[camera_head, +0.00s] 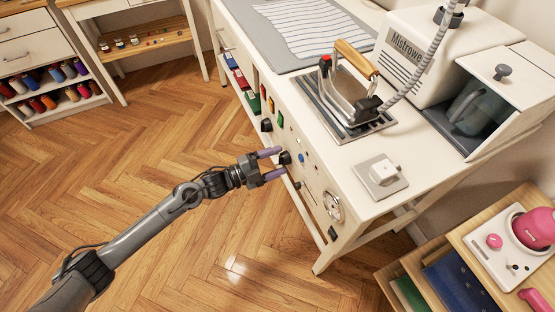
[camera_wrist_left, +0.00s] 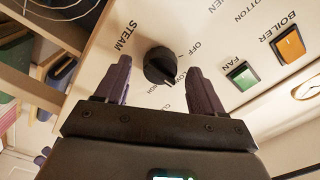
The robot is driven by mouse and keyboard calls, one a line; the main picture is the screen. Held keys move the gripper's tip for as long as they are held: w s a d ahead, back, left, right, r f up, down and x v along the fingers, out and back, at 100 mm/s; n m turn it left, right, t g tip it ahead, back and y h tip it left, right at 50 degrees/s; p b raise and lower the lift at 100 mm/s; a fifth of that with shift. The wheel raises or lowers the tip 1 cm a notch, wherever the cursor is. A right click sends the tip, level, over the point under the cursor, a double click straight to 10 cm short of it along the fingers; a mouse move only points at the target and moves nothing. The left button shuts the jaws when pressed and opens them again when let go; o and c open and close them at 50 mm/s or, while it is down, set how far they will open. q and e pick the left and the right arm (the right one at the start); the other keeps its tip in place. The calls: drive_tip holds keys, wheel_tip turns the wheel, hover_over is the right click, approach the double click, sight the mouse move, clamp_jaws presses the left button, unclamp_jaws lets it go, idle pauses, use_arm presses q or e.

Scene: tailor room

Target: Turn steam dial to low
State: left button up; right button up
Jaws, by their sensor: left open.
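The steam dial (camera_wrist_left: 159,66) is a round black knob on the white front panel, with STEAM, OFF and LOW printed around it. In the head view the dial (camera_head: 285,158) sits on the front of the ironing station. My left gripper (camera_head: 281,163) is open, its two purple fingers reaching to the panel on either side of the dial. In the left wrist view the fingers of my left gripper (camera_wrist_left: 159,74) flank the knob; whether they touch it is unclear. Which label the knob points at is hard to tell. My right gripper is not in view.
Green (camera_wrist_left: 242,75) and orange (camera_wrist_left: 289,45) switches sit beside the dial, with a gauge (camera_head: 333,206) further right. Another black knob (camera_head: 266,125) is close by on the left. An iron (camera_head: 350,85) rests on the tabletop above. The wooden floor (camera_head: 150,120) is clear.

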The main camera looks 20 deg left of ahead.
use_arm(q)
drive_tip(key=p+v, duration=0.3)
drive_tip(key=v, duration=0.7)
drive_tip(key=shift+r, duration=0.1)
